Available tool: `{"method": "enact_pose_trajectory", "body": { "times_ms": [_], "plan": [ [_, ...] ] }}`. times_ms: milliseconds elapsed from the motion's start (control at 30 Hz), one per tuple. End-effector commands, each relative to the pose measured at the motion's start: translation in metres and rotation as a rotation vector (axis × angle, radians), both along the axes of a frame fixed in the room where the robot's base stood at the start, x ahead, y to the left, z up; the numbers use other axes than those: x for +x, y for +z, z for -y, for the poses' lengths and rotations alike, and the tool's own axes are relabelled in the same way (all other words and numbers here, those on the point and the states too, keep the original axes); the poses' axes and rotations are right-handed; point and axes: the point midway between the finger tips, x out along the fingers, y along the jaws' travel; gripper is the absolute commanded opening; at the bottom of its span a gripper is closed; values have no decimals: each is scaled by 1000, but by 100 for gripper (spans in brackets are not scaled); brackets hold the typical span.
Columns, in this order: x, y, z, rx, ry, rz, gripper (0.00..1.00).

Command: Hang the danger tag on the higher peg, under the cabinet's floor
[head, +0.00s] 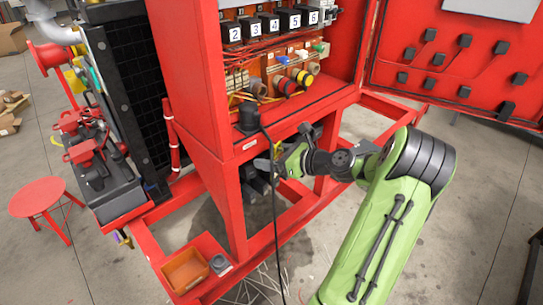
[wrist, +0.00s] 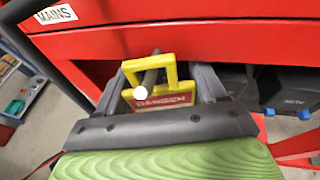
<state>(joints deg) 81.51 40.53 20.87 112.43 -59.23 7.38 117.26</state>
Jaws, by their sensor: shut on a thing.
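The danger tag (wrist: 163,101) is a yellow frame with a red and white "DANGER" face and an opening at its top. My gripper (wrist: 168,88) is shut on it, with a dark finger on each side. In the head view my gripper (head: 272,163) is just under the red cabinet's front edge (head: 292,117); the tag is not discernible there.
A black cable (head: 274,215) hangs down close to my gripper. Red frame rails (head: 300,212) run below. The cabinet's open door (head: 455,65) is at the right. In the wrist view, dark boxes (wrist: 285,90) sit to the right under the red edge, and a "MAINS" label (wrist: 57,14) is upper left.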

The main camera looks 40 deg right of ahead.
Motion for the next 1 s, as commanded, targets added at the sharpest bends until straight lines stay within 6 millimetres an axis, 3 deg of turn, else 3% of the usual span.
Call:
{"method": "enact_pose_trajectory", "body": {
  "times_ms": [33, 67, 233, 567, 667, 1000],
  "plan": [
    [0, 0, 0, 0, 0, 0, 40],
    [0, 0, 0, 0, 0, 0, 74],
    [0, 0, 0, 0, 0, 0, 100],
    [-6, 2, 2, 0, -2, -1, 100],
    [-24, 10, 8, 0, -5, -1, 100],
    [-111, 39, 35, 0, -6, 0, 100]
  ]
}}
